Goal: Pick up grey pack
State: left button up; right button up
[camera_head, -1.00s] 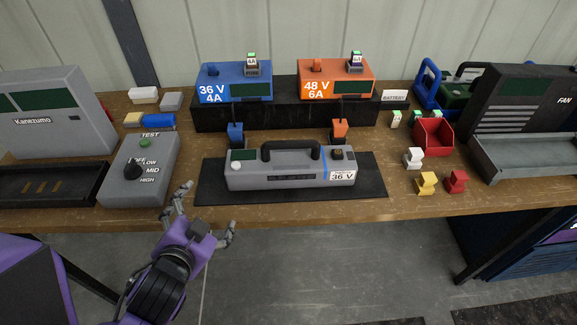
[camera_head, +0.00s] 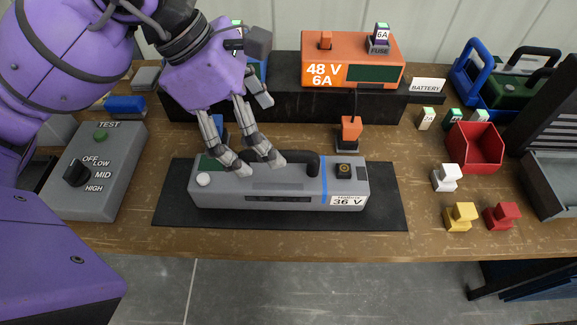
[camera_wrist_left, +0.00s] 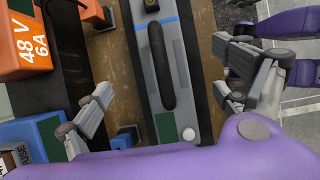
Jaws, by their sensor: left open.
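The grey pack (camera_head: 280,196), with a black top handle (camera_head: 300,163), a blue stripe and a 36 V label, lies on a black mat (camera_head: 385,210). My left gripper (camera_head: 257,166) hangs above the left part of the pack, fingers pointing down, and hides part of the handle. In the left wrist view, the open fingers (camera_wrist_left: 165,100) are spread on both sides of the pack (camera_wrist_left: 185,75), with the handle (camera_wrist_left: 160,65) between them. I cannot tell if they touch it. My right gripper is not in view.
An orange 48 V charger (camera_head: 345,60) stands on a black riser (camera_head: 285,105) behind. A grey test box (camera_head: 90,170) is at the left. A red bin (camera_head: 475,147) and white (camera_head: 446,178), yellow (camera_head: 461,217) and red (camera_head: 502,216) pieces are at the right.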

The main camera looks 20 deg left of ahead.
pick_arm(q)
jog(key=b, duration=0.2)
send_over(276, 172)
jog(key=a, duration=0.3)
jog(key=shift+y, duration=0.3)
jog(key=f, duration=0.5)
jog(key=shift+s+d+f, duration=0.1)
jog(key=shift+s+f, duration=0.2)
jog(key=shift+f, duration=0.1)
jog(key=shift+s+f, duration=0.15)
jog(key=shift+f, duration=0.1)
jog(key=x, duration=0.7)
jog(key=shift+d+r, duration=0.1)
jog(key=shift+d, duration=0.15)
jog(key=shift+d+f, duration=0.1)
jog(key=shift+f, duration=0.15)
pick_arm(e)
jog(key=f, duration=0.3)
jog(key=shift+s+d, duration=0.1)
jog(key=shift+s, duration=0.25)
pick_arm(q)
jog(key=shift+c, duration=0.5)
